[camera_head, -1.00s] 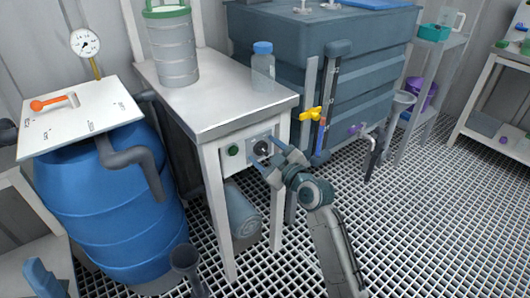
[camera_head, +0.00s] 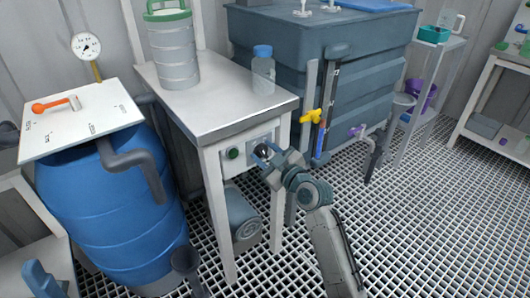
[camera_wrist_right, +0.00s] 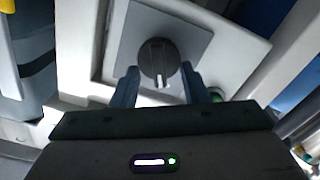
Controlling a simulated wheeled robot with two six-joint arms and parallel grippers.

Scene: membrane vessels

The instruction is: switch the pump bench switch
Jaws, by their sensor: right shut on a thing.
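The pump bench (camera_head: 232,128) is a white-legged table with a grey metal top. On its front panel is the switch (camera_head: 261,150), a round dark knob on a grey square plate. The knob (camera_wrist_right: 159,60) also shows in the right wrist view, with a pale mark on its lower side. My right gripper (camera_head: 265,154) is at the panel, its two blue-grey fingers shut on the knob from either side. The fingers partly cover the knob in the head view. I do not see my left gripper.
A green button (camera_head: 233,153) sits left of the switch. A bottle (camera_head: 263,72) and a canister (camera_head: 172,50) stand on the bench. A blue drum (camera_head: 115,210) is at left, a dark tank (camera_head: 280,40) behind. Yellow-handled valve (camera_head: 311,116) is close right. Grating floor is open at right.

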